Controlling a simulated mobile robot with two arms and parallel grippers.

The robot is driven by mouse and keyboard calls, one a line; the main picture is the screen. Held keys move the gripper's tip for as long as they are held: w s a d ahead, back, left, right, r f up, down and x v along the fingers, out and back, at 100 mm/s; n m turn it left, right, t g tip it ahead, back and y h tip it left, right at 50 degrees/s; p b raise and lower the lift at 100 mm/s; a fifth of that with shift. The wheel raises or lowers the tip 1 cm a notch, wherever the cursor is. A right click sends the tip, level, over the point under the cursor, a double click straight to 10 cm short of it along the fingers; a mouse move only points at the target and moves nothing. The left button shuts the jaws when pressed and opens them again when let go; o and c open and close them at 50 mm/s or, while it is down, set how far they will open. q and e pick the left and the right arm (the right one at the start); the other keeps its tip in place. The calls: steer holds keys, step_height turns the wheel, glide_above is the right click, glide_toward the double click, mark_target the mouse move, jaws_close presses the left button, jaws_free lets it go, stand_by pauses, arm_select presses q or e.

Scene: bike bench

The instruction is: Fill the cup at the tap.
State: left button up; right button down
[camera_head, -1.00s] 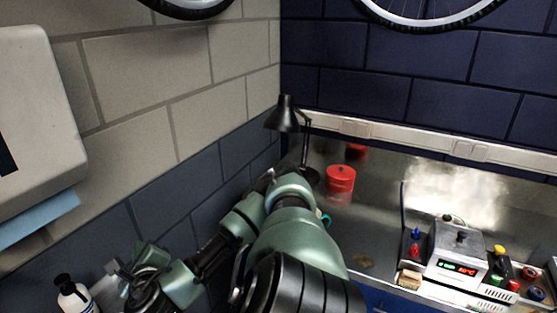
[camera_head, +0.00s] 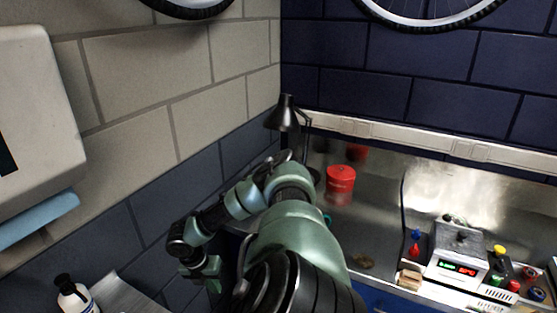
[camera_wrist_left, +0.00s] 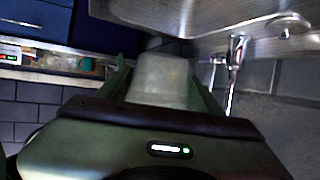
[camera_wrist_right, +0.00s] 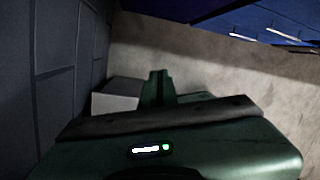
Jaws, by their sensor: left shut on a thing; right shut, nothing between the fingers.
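A pale, translucent cup (camera_wrist_left: 160,82) is between the green fingers of my left gripper (camera_wrist_left: 160,85), which is shut on it in the left wrist view. A metal tap (camera_wrist_left: 237,52) is to the right of the cup, apart from it. A thin bright streak runs below the tap; I cannot tell if it is water. A steel sink (camera_wrist_left: 165,14) shows at the top of that view. The inside of the cup is hidden. My right gripper (camera_head: 212,284) is shut and empty at the lower left of the head view; its closed fingers also show in the right wrist view (camera_wrist_right: 158,86).
A white bottle with a black cap (camera_head: 73,294) stands beside a steel surface (camera_head: 124,295) at lower left. A towel dispenser (camera_head: 40,105) hangs on the left wall. A black lamp (camera_head: 285,112), red tin (camera_head: 340,180) and power supply (camera_head: 458,255) are on the bench.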

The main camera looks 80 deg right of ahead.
steer(key=s+a+f+n+g+h, duration=0.25)
steer(key=s+a+f+n, duration=0.45)
steer(key=s+f, duration=0.4)
arm_select(q)
steer(key=shift+w, duration=0.1)
arm_select(e)
steer(key=w+a+f+m+t+y, duration=0.2)
steer(key=w+a+f+m, duration=0.25)
steer(key=a+f, duration=0.3)
steer(key=w+a+f+m+t+y, duration=0.1)
steer(key=w+a+f+m+t, duration=0.2)
steer(key=a+f+m, duration=0.35)
arm_select(q)
steer(key=shift+r, duration=3.05)
arm_select(e)
steer(key=s+a+f+m, duration=0.5)
steer(key=s+f+m, duration=0.1)
steer(key=s, duration=0.4)
steer(key=s+a+f+m+y, duration=0.1)
steer(key=s+a+f+m, duration=0.5)
steer(key=s, duration=0.5)
steer(key=shift+a+f+t, duration=0.25)
steer(key=shift+t, duration=0.1)
